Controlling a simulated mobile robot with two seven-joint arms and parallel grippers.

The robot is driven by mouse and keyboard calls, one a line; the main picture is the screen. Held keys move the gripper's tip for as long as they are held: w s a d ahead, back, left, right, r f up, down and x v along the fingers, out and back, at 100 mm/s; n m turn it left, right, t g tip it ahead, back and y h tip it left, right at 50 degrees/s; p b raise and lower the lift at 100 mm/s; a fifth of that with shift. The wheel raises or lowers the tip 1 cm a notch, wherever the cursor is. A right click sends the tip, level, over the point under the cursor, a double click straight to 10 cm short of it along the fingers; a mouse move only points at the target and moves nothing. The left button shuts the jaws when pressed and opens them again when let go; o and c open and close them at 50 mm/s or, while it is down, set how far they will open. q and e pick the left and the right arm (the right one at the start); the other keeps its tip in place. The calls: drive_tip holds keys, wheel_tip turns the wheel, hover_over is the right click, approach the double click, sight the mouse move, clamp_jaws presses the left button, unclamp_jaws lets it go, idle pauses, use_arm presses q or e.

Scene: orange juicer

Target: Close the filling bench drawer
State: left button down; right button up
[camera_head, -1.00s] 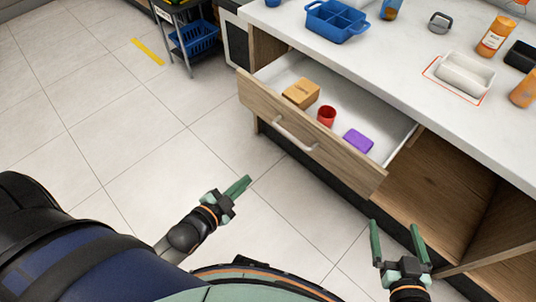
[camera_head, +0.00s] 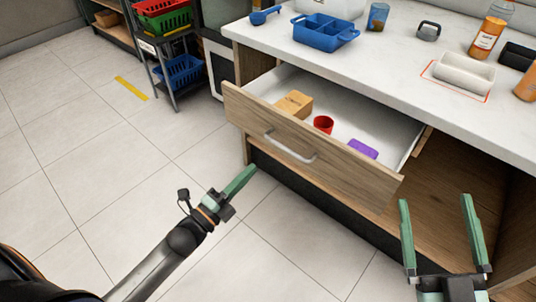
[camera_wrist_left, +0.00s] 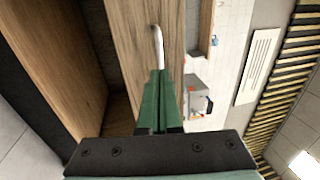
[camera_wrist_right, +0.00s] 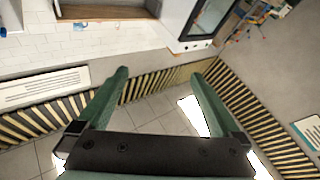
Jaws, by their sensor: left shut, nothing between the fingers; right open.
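The wooden bench drawer (camera_head: 335,168) stands pulled out from the bench in the head view. Its front has a curved metal handle (camera_head: 290,150). A cardboard-brown box (camera_head: 294,104), a red cup (camera_head: 323,124) and a purple block (camera_head: 361,149) lie inside. My left gripper (camera_head: 245,178) is shut and empty, in front of the drawer front and apart from it, low and left of the handle. In the left wrist view the handle (camera_wrist_left: 158,45) shows beyond the shut fingers. My right gripper (camera_head: 437,212) is open and empty, right of the drawer before the open bench compartment.
The white bench top (camera_head: 400,75) carries a blue divided tray (camera_head: 325,32), an orange bottle (camera_head: 487,37) and a white holder (camera_head: 463,74). A dark cart with a red basket (camera_head: 160,8) and blue basket (camera_head: 180,73) stands at left. The tiled floor before the drawer is clear.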

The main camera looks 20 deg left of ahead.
use_arm(q)
drive_tip(key=b+x, duration=0.1)
drive_tip(key=x, duration=0.6)
drive_tip(key=shift+w, duration=0.35)
use_arm(e)
drive_tip(key=s+r+n+t+y, duration=0.1)
drive_tip(key=s+r+n+y, duration=0.2)
drive_tip(key=r, duration=0.3)
drive_tip(key=shift+a+t+y, duration=0.3)
drive_tip(key=shift+y, duration=0.2)
use_arm(q)
drive_tip(key=shift+d, duration=0.1)
use_arm(e)
drive_tip(key=shift+s+r, duration=0.1)
